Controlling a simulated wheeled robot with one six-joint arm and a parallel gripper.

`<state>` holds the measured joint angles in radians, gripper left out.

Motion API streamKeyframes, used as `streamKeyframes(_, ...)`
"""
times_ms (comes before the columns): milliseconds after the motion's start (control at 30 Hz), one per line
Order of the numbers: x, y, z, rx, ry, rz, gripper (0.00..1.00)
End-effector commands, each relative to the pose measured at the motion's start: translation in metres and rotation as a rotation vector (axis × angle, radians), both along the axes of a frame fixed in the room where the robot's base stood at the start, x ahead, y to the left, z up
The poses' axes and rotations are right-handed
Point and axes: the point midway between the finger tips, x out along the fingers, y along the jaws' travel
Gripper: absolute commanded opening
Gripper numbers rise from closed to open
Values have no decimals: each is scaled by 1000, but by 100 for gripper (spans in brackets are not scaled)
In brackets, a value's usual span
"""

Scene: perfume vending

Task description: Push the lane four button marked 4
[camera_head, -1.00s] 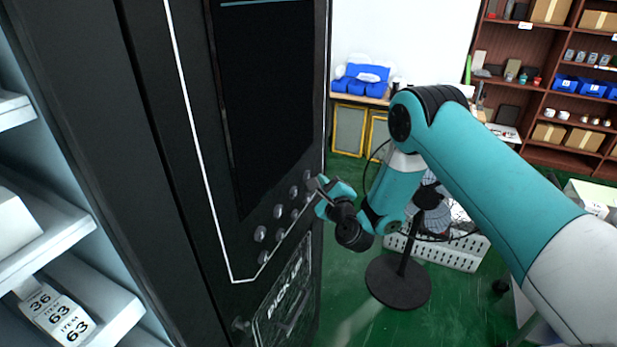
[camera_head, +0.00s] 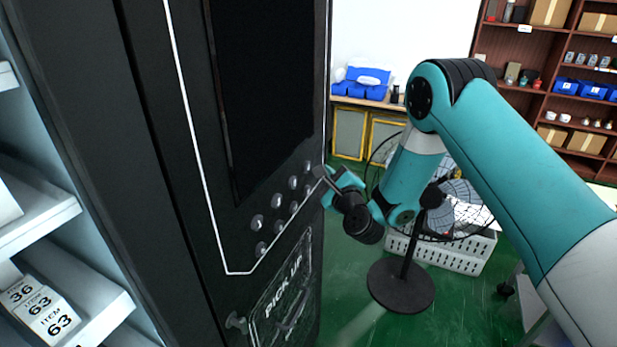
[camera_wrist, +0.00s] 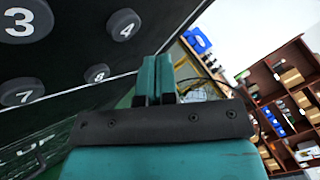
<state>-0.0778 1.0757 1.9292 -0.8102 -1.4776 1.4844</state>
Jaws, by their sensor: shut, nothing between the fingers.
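The round dark button marked 4 (camera_wrist: 124,25) shows at the top of the wrist view, on the black panel of the vending machine (camera_head: 170,170). In the head view the buttons are small and their numbers cannot be read. My gripper (camera_wrist: 157,62) is shut and empty. In the wrist view its fingertips are below and right of button 4, and I see a gap in the picture between them. In the head view my gripper (camera_head: 324,174) is at the right end of the button rows, close to the panel; whether it touches cannot be told.
Buttons 3 (camera_wrist: 22,20), 7 (camera_wrist: 20,91) and 8 (camera_wrist: 96,73) sit close around button 4. The pick-up door (camera_head: 285,295) is below the buttons. A black fan (camera_head: 402,285) and a white crate (camera_head: 465,258) stand on the green floor behind my arm.

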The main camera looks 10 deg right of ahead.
Motion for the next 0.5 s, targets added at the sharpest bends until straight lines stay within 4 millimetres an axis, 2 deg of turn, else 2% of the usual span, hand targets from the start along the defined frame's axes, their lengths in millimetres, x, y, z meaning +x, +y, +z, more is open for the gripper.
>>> streamKeyframes(33, -1, -2, -5, -1, 0, 0, 0)
streamKeyframes(500, -12, -16, -5, -1, -2, -1, 0)
